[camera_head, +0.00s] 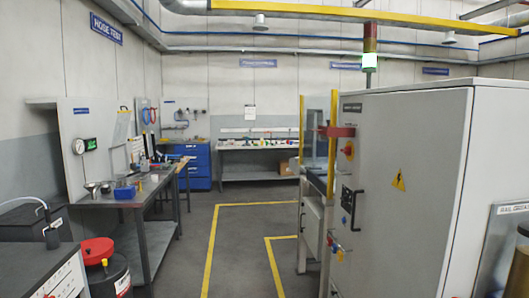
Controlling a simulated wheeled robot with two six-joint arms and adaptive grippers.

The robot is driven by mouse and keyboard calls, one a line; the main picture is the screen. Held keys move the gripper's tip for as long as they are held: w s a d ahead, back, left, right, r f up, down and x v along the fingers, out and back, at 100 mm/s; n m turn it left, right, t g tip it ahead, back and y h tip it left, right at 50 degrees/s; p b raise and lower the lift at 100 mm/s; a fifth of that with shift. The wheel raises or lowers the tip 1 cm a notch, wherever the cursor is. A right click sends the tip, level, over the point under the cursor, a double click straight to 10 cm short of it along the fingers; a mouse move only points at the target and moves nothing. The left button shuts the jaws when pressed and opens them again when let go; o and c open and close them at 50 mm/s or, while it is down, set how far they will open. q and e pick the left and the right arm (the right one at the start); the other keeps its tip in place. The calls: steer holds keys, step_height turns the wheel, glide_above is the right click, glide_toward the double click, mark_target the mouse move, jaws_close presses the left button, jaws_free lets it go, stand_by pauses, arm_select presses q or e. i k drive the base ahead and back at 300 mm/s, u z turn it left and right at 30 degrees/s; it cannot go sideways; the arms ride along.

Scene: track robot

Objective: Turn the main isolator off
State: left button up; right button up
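A tall grey electrical cabinet (415,200) stands at the right, its narrow front side turned toward the aisle. A black panel with small controls (351,200) is lower down. Neither of my grippers shows in the head view.
A workbench (140,198) with tools stands at the left, with a red-lidded drum (98,250) nearer. A guarded machine frame (315,190) adjoins the cabinet. Yellow-lined grey floor (238,250) is open in the middle. A sign board (508,240) stands at the right edge.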

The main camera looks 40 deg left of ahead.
mark_target(347, 150)
steer(key=u, duration=1.2)
steer(key=i, duration=1.35)
steer(key=z, duration=0.8)
steer(key=i, duration=1.05)
steer(key=z, duration=0.8)
